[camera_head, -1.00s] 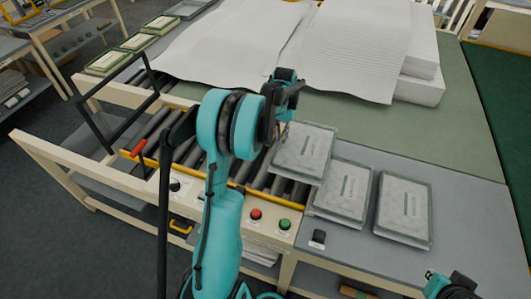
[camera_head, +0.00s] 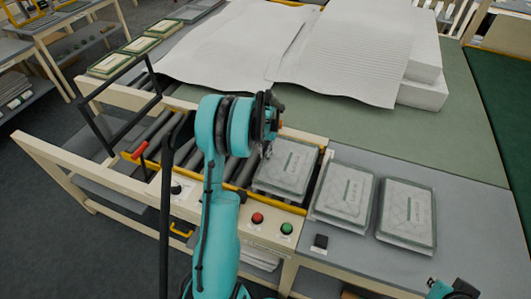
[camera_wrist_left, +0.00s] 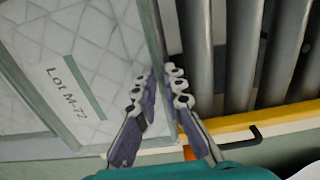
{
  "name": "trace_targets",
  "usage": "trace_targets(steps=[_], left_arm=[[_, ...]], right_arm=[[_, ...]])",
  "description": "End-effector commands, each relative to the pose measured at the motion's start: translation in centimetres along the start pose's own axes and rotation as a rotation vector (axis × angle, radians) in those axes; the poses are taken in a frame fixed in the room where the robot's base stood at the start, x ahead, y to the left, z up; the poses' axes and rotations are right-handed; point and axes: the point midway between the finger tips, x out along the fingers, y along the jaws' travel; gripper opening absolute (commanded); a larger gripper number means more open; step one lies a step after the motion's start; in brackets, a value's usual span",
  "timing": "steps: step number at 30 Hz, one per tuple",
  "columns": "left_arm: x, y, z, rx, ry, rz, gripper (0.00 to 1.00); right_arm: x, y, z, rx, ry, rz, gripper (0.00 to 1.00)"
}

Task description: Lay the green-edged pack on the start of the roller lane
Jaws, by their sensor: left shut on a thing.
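A grey-white pack with a green edge and green label stripe (camera_head: 288,168) is at the right end of the roller lane (camera_head: 237,166). My left gripper (camera_head: 270,140) is shut on its left edge. In the left wrist view the fingers (camera_wrist_left: 165,95) pinch the edge of this pack (camera_wrist_left: 60,60), whose label reads "Lot M-72", with the rollers (camera_wrist_left: 240,50) beside it. The pack looks roughly flat over the rollers; I cannot tell whether it touches them. My right gripper (camera_head: 452,289) is only partly in view at the bottom edge; its fingers are not clear.
Two similar packs (camera_head: 345,193) (camera_head: 406,211) lie on the grey table right of the lane. Red and green buttons (camera_head: 272,223) are on the front panel. A black frame (camera_head: 130,115) stands over the lane's left part. White wadding sheets (camera_head: 345,50) cover the back.

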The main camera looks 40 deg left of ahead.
Motion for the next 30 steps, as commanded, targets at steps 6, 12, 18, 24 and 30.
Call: trace_targets(steps=[6,12,18,24,30], left_arm=[[0.8,0.0,0.0,0.0,0.0,0.0,0.0],[1.3,0.0,0.0,0.0,0.0,0.0,0.0],[1.2,0.0,0.0,0.0,0.0,0.0,0.3],[1.2,0.0,0.0,0.0,0.0,0.0,0.3],[0.3,0.0,0.0,0.0,0.0,0.0,0.3]], right_arm=[[0.6,0.0,0.5,0.0,0.0,0.0,0.0],[1.1,0.0,0.8,0.0,0.0,0.0,0.0],[1.0,0.0,0.7,0.0,0.0,0.0,0.0],[1.0,0.0,0.7,0.0,0.0,0.0,0.0],[0.3,0.0,0.2,0.0,0.0,0.0,0.0]])
